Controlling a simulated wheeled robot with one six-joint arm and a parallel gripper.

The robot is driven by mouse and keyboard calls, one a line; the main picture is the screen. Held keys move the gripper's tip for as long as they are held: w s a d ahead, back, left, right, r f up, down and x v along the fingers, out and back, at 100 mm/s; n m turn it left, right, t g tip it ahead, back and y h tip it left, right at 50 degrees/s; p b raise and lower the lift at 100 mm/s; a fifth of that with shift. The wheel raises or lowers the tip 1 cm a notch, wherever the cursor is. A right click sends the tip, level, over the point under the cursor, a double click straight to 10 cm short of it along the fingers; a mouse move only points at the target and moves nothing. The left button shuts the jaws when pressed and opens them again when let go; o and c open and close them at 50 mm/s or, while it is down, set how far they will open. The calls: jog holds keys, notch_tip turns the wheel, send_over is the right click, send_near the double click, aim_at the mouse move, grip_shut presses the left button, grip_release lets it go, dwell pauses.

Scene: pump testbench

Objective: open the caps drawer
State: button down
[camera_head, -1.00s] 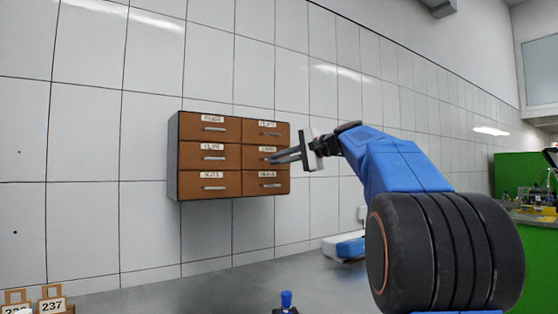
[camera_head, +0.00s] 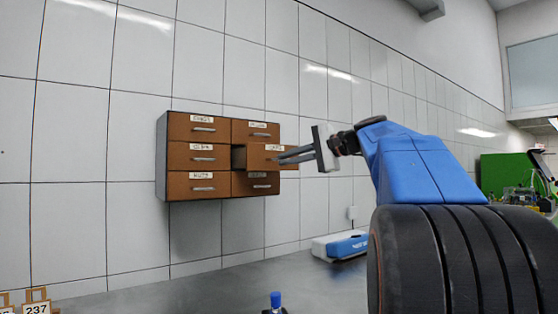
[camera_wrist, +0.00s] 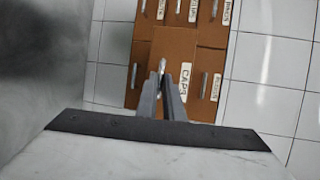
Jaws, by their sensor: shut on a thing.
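The caps drawer (camera_head: 256,158) is the middle drawer of the right column in a brown cabinet (camera_head: 163,158) on the tiled wall. It stands partly pulled out, its front ahead of its neighbours and its dark side showing. In the wrist view its front carries a CAPS label (camera_wrist: 185,82) next to a metal handle (camera_wrist: 162,65). My gripper (camera_head: 281,157) reaches in from the right, its fingers shut on the handle. The fingers also show in the wrist view (camera_wrist: 165,80) and hide part of the handle.
The other drawers, such as the top-left one (camera_head: 190,120), are shut. A grey surface (camera_head: 200,290) lies below the cabinet. A blue and white box (camera_head: 342,245) lies on it near the wall. A blue-topped object (camera_head: 275,300) stands at the front.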

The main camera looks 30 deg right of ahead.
jog(key=shift+s, duration=0.55)
jog(key=c, duration=1.9)
grip_release()
jog(key=v, duration=1.7)
jog(key=shift+s, duration=0.15)
jog(key=shift+d, duration=0.15)
